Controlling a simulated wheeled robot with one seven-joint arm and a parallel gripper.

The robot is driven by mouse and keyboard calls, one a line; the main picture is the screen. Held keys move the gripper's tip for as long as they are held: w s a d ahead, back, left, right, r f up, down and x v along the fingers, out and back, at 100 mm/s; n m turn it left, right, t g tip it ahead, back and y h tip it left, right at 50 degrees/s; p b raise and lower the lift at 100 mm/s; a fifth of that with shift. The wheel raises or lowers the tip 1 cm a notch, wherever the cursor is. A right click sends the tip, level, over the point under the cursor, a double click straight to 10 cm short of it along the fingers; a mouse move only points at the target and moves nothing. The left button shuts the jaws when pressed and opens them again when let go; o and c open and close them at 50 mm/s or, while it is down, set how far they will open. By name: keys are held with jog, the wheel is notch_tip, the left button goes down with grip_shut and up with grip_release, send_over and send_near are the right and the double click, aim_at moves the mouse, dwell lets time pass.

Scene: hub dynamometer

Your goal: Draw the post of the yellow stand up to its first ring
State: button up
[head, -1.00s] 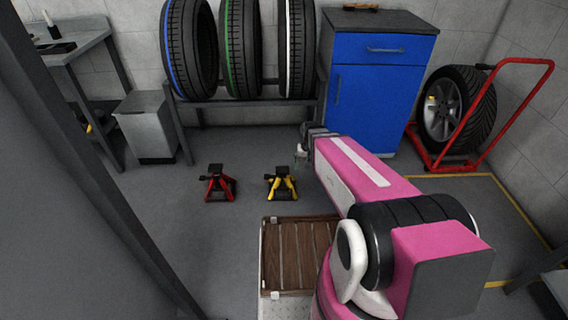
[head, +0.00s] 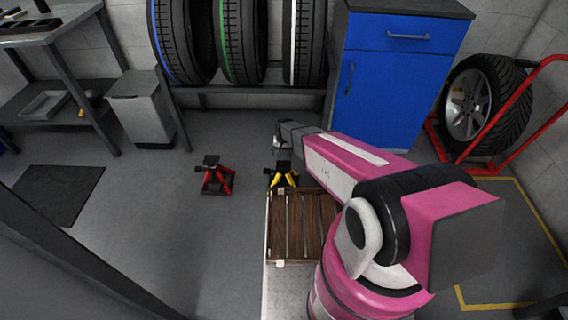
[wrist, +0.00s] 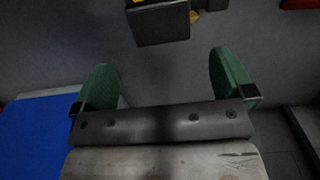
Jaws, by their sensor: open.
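The yellow stand (head: 286,179) is on the floor just beyond the wooden-slatted deck in the head view. Its dark top and part of its yellow legs show, while the deck hides its lower part. In the wrist view the dark flat head of the stand's post (wrist: 161,24) is at the top edge, beyond the fingertips, with a bit of yellow beside it. My gripper (wrist: 160,62) is open and empty, with its two green fingers spread apart and not touching the stand. The rings on the post cannot be made out.
A red stand (head: 216,176) is on the floor to the left of the yellow one. A tyre rack (head: 250,99) and a blue cabinet (head: 381,85) are behind. A grey bin (head: 141,108) is at the left. Floor between the stands and rack is clear.

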aim_at(284, 164)
notch_tip(284, 164, down, 9)
jog(key=shift+f, duration=0.1)
jog(key=c, duration=1)
jog(key=shift+r, duration=2)
jog(key=o, duration=1)
notch_tip(284, 164, up, 11)
jog(key=shift+f, duration=0.15)
